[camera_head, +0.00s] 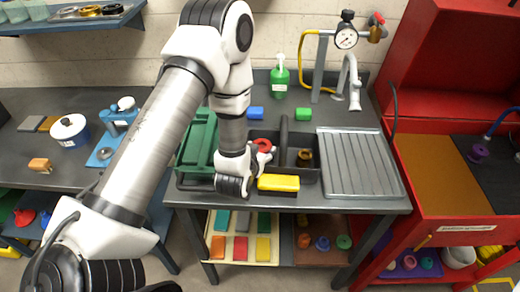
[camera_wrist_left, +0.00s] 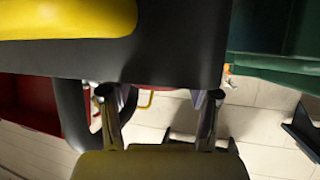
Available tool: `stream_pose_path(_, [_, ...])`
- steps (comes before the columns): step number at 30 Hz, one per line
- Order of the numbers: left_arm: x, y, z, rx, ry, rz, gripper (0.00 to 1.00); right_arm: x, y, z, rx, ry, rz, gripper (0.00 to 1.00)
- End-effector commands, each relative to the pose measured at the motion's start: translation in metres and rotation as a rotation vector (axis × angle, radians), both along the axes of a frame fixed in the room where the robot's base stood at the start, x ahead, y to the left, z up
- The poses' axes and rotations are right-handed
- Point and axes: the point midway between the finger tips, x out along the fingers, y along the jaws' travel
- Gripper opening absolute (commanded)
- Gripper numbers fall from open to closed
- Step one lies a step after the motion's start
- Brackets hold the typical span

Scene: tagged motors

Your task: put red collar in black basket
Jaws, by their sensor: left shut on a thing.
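The red collar (camera_head: 263,144) is a small ring at the fingertips of my left gripper (camera_head: 264,158). The gripper is shut on it, over the left part of the black basket (camera_head: 312,174). The basket has an upright handle (camera_head: 284,140) and a dark inside. In the left wrist view the two fingertips (camera_wrist_left: 159,100) reach up to the basket's dark wall (camera_wrist_left: 170,50). Only a thin red strip of the collar (camera_wrist_left: 155,87) shows between them. I cannot tell whether the collar touches the basket. My right gripper is not in view.
A yellow block (camera_head: 278,183) lies at the basket's front edge. A brass-coloured ring (camera_head: 304,156) is in the basket's right part. A green crate (camera_head: 199,138) stands close on the left, a ribbed metal drainer (camera_head: 357,163) on the right. A green bottle (camera_head: 280,78) stands behind.

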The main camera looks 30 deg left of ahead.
Motion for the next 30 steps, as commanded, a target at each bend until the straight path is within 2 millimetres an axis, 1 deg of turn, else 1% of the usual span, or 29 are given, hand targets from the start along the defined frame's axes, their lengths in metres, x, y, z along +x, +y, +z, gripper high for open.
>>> stream_pose_path(6, [-0.001, 0.0, -0.009, -0.001, 0.003, 0.002, 0.1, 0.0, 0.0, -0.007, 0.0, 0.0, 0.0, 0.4])
stream_pose_path(9, [-0.001, 0.0, -0.008, -0.001, 0.003, 0.002, 0.1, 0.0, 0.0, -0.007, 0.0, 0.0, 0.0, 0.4])
stream_pose_path(10, [-0.001, 0.0, -0.009, -0.001, 0.004, 0.002, 0.64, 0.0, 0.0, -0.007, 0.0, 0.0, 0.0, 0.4])
stream_pose_path(12, [-0.001, 0.0, -0.009, -0.001, 0.004, 0.002, 0.86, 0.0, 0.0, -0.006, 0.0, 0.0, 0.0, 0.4])
stream_pose_path(20, [-0.001, 0.0, -0.007, -0.001, 0.003, 0.002, 0.86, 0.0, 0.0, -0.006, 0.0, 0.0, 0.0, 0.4])
stream_pose_path(22, [-0.001, 0.0, -0.002, -0.001, 0.003, 0.001, 0.86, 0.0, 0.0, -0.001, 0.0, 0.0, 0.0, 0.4])
stream_pose_path(25, [-0.002, 0.0, 0.011, 0.0, 0.002, 0.001, 0.86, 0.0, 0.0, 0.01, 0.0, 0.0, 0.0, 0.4])
stream_pose_path(26, [-0.007, -0.002, 0.006, -0.001, 0.004, 0.001, 0.86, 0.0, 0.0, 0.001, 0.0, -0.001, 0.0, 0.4])
stream_pose_path(30, [-0.036, -0.011, 0.018, -0.001, 0.005, 0.0, 0.86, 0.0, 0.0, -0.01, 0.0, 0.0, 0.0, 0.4])
